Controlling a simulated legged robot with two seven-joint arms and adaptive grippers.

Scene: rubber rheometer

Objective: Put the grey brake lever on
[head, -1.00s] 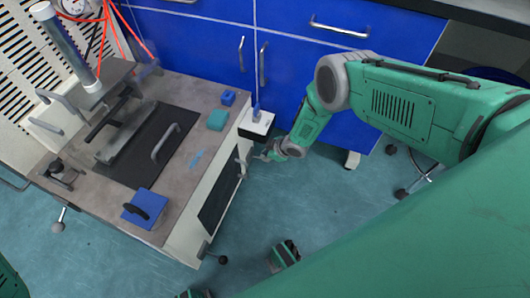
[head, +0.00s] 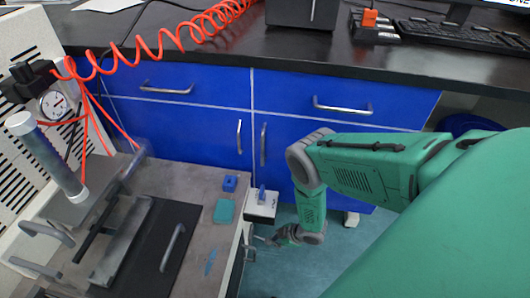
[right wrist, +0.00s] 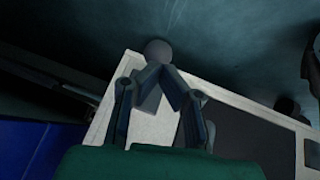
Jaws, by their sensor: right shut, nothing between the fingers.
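The grey brake lever (head: 248,238) is on the right side wall of the rheometer bench, small in the head view. In the right wrist view the grey lever (right wrist: 148,98) ends in a round grey knob (right wrist: 158,50). My right gripper (head: 263,240) is just right of the lever in the head view. In the right wrist view the tips of my right gripper (right wrist: 161,72) are together over the lever, just below the knob. It is shut with nothing held; I cannot tell whether it touches the lever. My left gripper is out of view.
A white box with a blue switch (head: 262,203) juts from the bench just above the gripper. Blue cabinets (head: 330,150) stand behind. Floor right of the bench is free.

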